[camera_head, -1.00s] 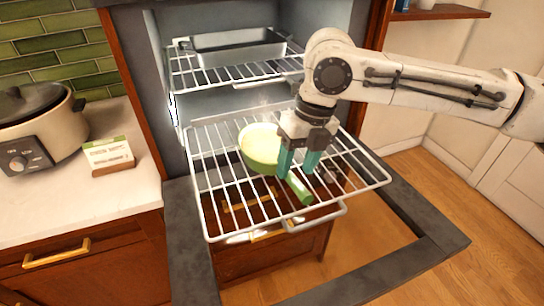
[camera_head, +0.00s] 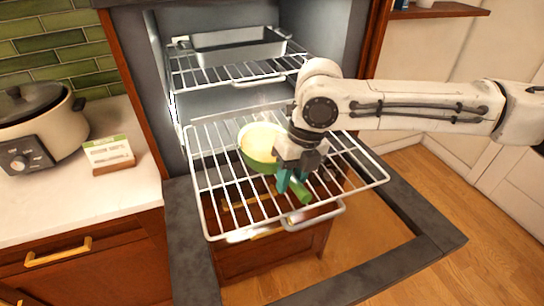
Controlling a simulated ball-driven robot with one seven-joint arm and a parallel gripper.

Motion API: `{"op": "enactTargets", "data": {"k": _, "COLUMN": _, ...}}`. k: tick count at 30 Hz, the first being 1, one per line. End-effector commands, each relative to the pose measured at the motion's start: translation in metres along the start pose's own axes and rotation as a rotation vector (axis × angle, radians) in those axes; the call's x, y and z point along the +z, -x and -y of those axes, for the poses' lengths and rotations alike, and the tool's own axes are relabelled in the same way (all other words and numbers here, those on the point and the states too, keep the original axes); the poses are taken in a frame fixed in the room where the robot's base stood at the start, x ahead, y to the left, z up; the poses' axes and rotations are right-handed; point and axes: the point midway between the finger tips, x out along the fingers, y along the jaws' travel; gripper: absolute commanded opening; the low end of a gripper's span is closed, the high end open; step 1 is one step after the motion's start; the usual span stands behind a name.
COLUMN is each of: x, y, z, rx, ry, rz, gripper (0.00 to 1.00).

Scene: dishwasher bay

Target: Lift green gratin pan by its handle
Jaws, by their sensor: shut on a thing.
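The green gratin pan (camera_head: 259,160) with a pale yellow filling sits on the lower pulled-out wire rack (camera_head: 216,218). Its green handle (camera_head: 300,190) points toward the lower right. My gripper (camera_head: 291,182) comes down from above, and its teal fingers are shut on the handle. The handle's end shows past the fingers, while the part between them is hidden. The pan looks level and at rack height; I cannot tell whether it is clear of the wires.
An upper rack (camera_head: 236,79) holds a grey metal tray (camera_head: 240,50). The dark open door frame (camera_head: 427,243) surrounds the lower rack. A slow cooker (camera_head: 40,125) and a small card stand (camera_head: 109,155) are on the left counter. Floor is free at right.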

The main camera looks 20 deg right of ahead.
Motion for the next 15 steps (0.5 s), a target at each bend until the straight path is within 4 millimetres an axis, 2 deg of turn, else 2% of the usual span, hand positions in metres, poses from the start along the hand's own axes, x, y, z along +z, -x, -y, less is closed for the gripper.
{"op": "enactTargets", "data": {"k": 1, "x": 0.0, "y": 0.0001, "z": -0.0001, "rx": 0.0, "ry": 0.0, "rz": 0.0, "gripper": 0.11}}
{"op": "enactTargets", "data": {"k": 5, "x": 0.0, "y": 0.0002, "z": -0.0001, "rx": 0.0, "ry": 0.0, "rz": 0.0, "gripper": 0.0}}
{"op": "enactTargets", "data": {"k": 15, "x": 0.0008, "y": 0.0015, "z": -0.0004, "rx": 0.001, "ry": 0.001, "rz": 0.004, "gripper": 0.0}}
